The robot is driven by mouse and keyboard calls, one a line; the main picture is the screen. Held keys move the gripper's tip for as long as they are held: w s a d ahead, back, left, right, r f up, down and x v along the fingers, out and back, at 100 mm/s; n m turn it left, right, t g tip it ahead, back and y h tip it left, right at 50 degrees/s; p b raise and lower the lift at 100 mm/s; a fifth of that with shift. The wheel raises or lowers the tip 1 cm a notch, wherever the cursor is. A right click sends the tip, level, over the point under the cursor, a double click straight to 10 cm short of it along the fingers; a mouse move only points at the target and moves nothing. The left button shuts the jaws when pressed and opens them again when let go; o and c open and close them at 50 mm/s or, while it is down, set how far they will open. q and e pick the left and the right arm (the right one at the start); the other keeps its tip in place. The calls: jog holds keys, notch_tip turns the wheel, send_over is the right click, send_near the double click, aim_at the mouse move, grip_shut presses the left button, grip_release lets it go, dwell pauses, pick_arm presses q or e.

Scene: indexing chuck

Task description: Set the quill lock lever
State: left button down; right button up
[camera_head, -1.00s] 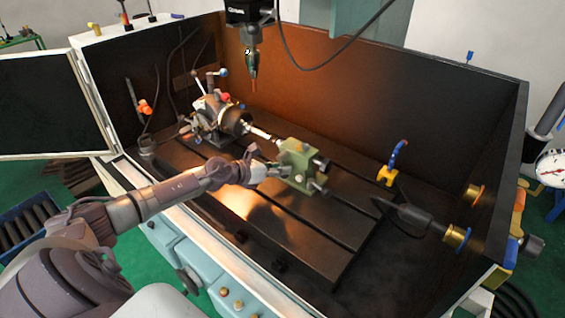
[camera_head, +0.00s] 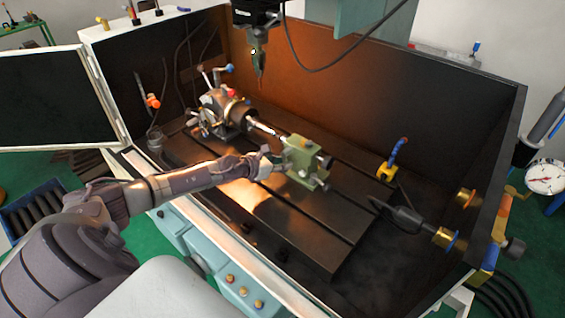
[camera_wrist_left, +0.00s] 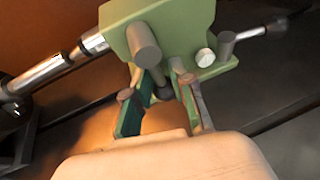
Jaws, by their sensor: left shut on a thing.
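The green tailstock block (camera_head: 301,155) stands on the dark slotted table, and it fills the top of the left wrist view (camera_wrist_left: 172,22). My left gripper (camera_head: 270,163) is at its near left side. In the left wrist view my two fingers (camera_wrist_left: 163,100) reach up to the block's near face. A short dark lever (camera_wrist_left: 162,88), which looks like the quill lock lever, sits between the fingers below a grey cylinder (camera_wrist_left: 144,42). The fingers are shut on it; the exact contact is partly hidden. My right gripper is not in view.
A chuck head (camera_head: 225,108) stands left of the tailstock, with a bright shaft (camera_head: 262,126) between them. A spindle (camera_head: 257,62) hangs above. A blue and yellow nozzle (camera_head: 391,166) stands to the right. The enclosure's front rim (camera_head: 205,222) runs under my left arm.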

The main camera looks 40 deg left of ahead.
pick_arm(q)
jog(key=c, duration=0.9)
grip_release()
jog(key=shift+s+a+f, duration=0.1)
jog(key=shift+s+f, duration=0.15)
jog(key=shift+f, duration=0.3)
jog(key=shift+w+r, duration=0.1)
jog(key=shift+r, duration=0.1)
jog(key=shift+r, duration=0.1)
jog(key=v, duration=1.2)
jog(key=shift+a, duration=0.1)
